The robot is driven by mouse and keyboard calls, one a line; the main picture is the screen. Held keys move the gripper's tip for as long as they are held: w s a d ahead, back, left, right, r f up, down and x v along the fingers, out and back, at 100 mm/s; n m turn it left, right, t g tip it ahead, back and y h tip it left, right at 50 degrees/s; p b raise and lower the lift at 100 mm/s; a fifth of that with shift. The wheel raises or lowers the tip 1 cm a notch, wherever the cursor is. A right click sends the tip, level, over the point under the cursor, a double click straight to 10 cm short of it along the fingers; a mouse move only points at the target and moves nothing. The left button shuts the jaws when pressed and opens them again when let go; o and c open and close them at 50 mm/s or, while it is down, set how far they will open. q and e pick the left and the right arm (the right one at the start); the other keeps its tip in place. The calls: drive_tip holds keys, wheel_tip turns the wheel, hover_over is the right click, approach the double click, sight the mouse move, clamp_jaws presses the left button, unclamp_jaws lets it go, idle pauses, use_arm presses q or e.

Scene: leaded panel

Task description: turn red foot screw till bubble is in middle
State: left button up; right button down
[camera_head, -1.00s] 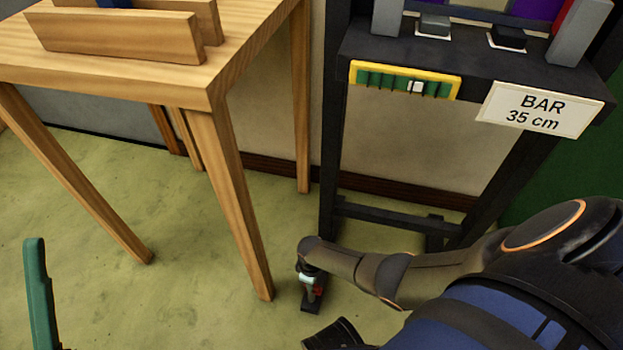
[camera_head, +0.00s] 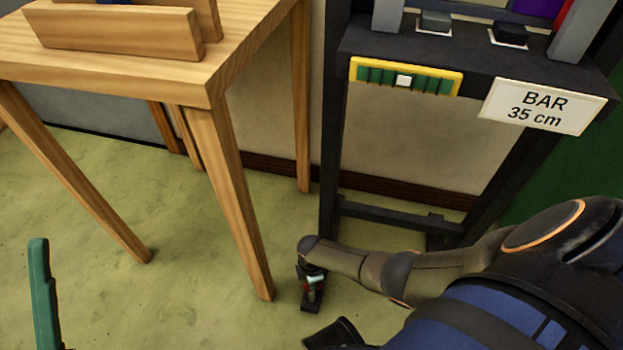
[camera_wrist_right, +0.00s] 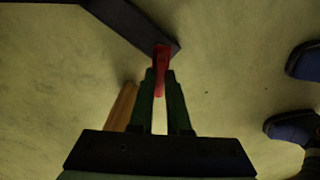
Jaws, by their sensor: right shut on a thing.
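The red foot screw (camera_wrist_right: 161,62) is at the foot of the dark stand (camera_head: 333,190); in the right wrist view it sits between my green fingertips. My right gripper (camera_wrist_right: 160,80) is shut on it. In the head view this gripper (camera_head: 312,288) is low by the stand's front left leg, and little of the screw shows. The yellow-framed level (camera_head: 441,87) is on the stand's front bar, with its white bubble (camera_head: 403,81) at about the middle of the green vial. One green finger of my left gripper (camera_head: 42,290) shows at the lower left, away from everything.
A wooden table (camera_head: 110,85) stands at the left, its front right leg (camera_head: 235,205) close to my right gripper. A white sign (camera_head: 543,106) reading "BAR 35 cm" hangs on the stand. The floor (camera_head: 170,310) in front is clear.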

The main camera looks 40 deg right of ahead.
idle(0.5)
drive_tip(key=c, duration=0.9)
unclamp_jaws()
use_arm(q)
drive_tip(key=shift+r, duration=0.1)
wheel_tip(320, 180, up, 10)
drive_tip(key=a+p, duration=0.1)
drive_tip(key=p, duration=0.8)
drive_tip(key=shift+s+m, duration=0.15)
drive_tip(key=shift+m, duration=0.15)
use_arm(e)
wheel_tip(320, 180, up, 12)
drive_tip(key=shift+r, duration=0.25)
use_arm(q)
drive_tip(key=shift+t, duration=0.3)
